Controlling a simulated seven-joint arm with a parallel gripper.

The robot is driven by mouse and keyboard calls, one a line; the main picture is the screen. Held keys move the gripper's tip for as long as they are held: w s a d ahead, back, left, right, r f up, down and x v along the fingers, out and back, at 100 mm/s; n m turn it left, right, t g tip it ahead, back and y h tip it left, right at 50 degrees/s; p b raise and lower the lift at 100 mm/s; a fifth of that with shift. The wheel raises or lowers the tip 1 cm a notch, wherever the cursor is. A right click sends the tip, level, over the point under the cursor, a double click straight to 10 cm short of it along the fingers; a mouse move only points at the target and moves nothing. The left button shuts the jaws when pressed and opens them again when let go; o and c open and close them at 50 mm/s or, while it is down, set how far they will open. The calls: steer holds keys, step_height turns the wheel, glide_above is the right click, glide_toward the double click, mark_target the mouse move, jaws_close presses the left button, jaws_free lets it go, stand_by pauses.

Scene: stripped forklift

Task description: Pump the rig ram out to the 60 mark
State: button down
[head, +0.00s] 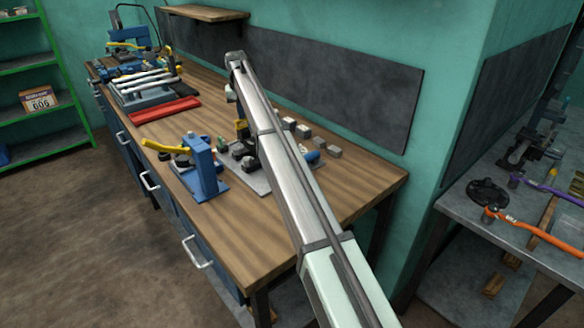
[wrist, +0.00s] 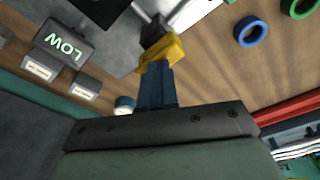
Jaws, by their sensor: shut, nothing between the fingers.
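My gripper (wrist: 154,40) shows in the wrist view as blue fingers with yellow and dark ends, shut and empty. In the head view it is mostly hidden behind my arm, over a grey plate (head: 262,184) on the wooden bench. A block marked LOW (wrist: 63,42) is beside the fingers in the wrist view, apart from them. A blue stand (head: 203,166) with a yellow lever (head: 165,146) is left of the plate in the head view. I cannot tell which part is the rig ram, and no 60 mark is readable.
Several grey blocks (head: 303,132) line the bench's back. A red tray (head: 172,110) and a rack of pale bars (head: 145,90) lie farther left. A blue ring (wrist: 250,31) and a green ring (wrist: 300,5) lie on wood. Another bench (head: 470,222) holds an orange lever (head: 535,233).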

steer(key=shift+f, duration=0.25)
steer(key=shift+r, duration=2.5)
steer(key=shift+f, duration=0.1)
steer(key=shift+f, duration=0.85)
steer(key=shift+r, duration=1)
steer(key=shift+f, duration=0.15)
